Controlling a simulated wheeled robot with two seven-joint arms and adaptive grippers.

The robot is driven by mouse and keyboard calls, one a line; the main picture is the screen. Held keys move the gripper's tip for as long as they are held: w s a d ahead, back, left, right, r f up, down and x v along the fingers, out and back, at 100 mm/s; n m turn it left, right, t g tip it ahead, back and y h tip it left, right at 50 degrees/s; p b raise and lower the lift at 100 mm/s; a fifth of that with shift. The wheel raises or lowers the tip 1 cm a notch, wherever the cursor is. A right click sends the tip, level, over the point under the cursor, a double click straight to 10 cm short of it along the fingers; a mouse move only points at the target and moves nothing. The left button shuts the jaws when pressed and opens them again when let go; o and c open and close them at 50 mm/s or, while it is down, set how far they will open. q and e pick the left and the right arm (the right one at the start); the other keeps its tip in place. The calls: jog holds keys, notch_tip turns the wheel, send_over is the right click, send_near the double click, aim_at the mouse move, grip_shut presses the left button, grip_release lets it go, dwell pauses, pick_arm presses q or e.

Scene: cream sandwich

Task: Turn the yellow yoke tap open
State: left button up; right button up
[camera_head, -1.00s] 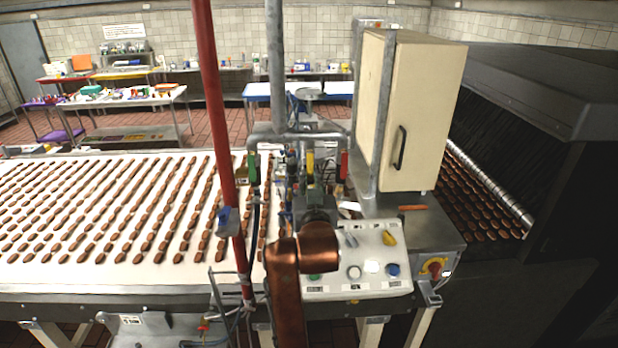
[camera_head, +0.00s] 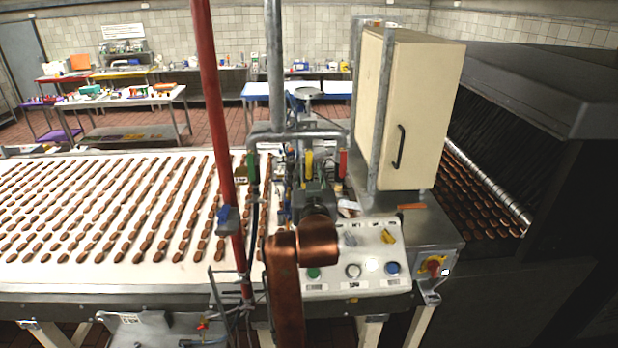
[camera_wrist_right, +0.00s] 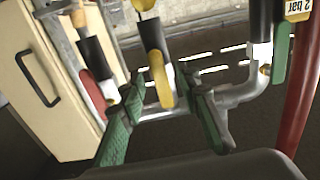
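The yellow yoke tap (camera_head: 310,163) hangs on the grey pipework in the middle of the head view, between a green and a red tap. In the right wrist view its yellow handle (camera_wrist_right: 162,78) lies between the two green fingers of my right gripper (camera_wrist_right: 168,98). The fingers stand apart, one on each side, and a gap shows beside the handle; I cannot tell whether either finger touches it. In the head view my right gripper (camera_head: 312,186) is just below the tap, its fingertips hard to make out. My left gripper is not in view.
A green tap (camera_head: 253,168) is left of the yellow one and a red tap (camera_head: 343,164) is right. A red vertical pipe (camera_head: 212,100) stands further left. A button panel (camera_head: 372,268) is below, and a cream cabinet (camera_head: 425,115) stands close on the right.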

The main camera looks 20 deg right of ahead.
notch_tip(320, 180, up, 8)
jog(key=shift+r, duration=0.25)
jog(key=shift+w, duration=0.1)
dwell(0.4)
